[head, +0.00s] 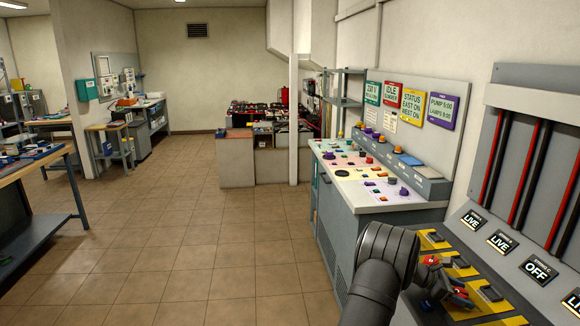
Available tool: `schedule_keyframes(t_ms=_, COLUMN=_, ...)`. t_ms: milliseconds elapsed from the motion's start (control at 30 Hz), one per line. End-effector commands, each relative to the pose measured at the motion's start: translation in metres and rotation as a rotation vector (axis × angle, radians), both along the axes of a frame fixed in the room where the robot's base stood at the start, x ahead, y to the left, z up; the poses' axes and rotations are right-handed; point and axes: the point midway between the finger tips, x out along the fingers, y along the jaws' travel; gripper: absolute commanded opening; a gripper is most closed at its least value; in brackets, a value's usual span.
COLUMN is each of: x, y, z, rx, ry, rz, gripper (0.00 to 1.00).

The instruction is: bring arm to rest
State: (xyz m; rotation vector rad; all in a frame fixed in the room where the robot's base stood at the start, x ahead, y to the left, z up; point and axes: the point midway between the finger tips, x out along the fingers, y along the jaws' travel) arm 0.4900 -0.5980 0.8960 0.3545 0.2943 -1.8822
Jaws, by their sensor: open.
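My dark grey arm (378,270) rises from the bottom edge at the right, in front of the grey console. Its end, my gripper (455,292), points right over the yellow-plated panel (491,293). The jaws are open, small and partly hidden by the wrist, with red parts around them. I cannot tell whether they touch the panel. Nothing is clearly seen between them.
A panel with dark and red bars (500,160) stands at the right, above labels reading LIVE, LIVE and OFF. A control console (366,215) with coloured knobs adjoins it. A workbench (40,170) is at the left. The tiled floor (190,240) between is clear.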

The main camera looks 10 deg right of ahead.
Motion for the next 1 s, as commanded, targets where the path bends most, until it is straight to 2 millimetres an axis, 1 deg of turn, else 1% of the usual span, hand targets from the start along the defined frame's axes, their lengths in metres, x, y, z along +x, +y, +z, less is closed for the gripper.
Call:
schedule_keyframes(t_ms=200, x=-0.0002, y=0.0000, z=0.0001, rx=0.000, ry=0.000, rz=0.080, gripper=0.67)
schedule_keyframes(t_ms=567, x=0.0002, y=0.0000, z=-0.0001, rx=0.000, ry=0.000, rz=0.097, gripper=0.67)
schedule_keyframes(t_ms=600, x=0.0002, y=0.0000, z=-0.0001, rx=0.000, ry=0.000, rz=0.097, gripper=0.75)
schedule_keyframes(t_ms=733, x=0.0002, y=-0.0001, z=0.0000, rx=0.000, ry=0.000, rz=0.096, gripper=1.00)
schedule_keyframes(t_ms=900, x=-0.0004, y=-0.0005, z=0.0005, rx=0.000, ry=-0.003, rz=0.094, gripper=1.00)
schedule_keyframes(t_ms=1000, x=-0.0080, y=-0.0052, z=0.0067, rx=0.004, ry=-0.042, rz=0.060, gripper=1.00)
